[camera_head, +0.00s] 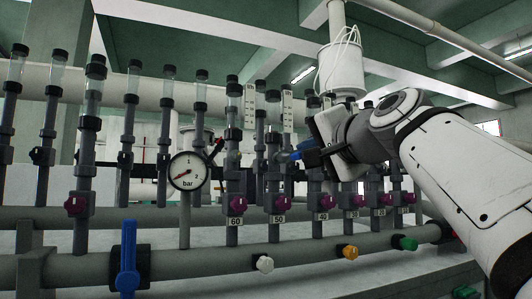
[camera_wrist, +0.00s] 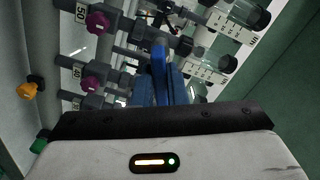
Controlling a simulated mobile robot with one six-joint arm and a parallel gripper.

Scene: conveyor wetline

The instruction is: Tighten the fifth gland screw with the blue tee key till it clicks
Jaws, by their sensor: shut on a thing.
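My gripper (camera_head: 318,157) is right of centre in the head view, among the vertical pipes behind the tags 50 and 40. It is shut on the blue tee key (camera_head: 304,146), whose blue part shows at the fingertips. In the wrist view the blue tee key (camera_wrist: 160,78) stands up from the jaws toward the pipework. The key's tip and whatever it may touch are hidden. I cannot make out the gland screws or tell which is the fifth.
Purple knobs (camera_head: 278,202) sit low on the numbered pipes. A pressure gauge (camera_head: 188,171) and a blue lever valve (camera_head: 127,270) stand to the left. White (camera_head: 264,264), yellow (camera_head: 349,252) and green (camera_head: 405,243) knobs line the lower pipe. Clear-topped tubes (camera_wrist: 223,57) crowd close to the key.

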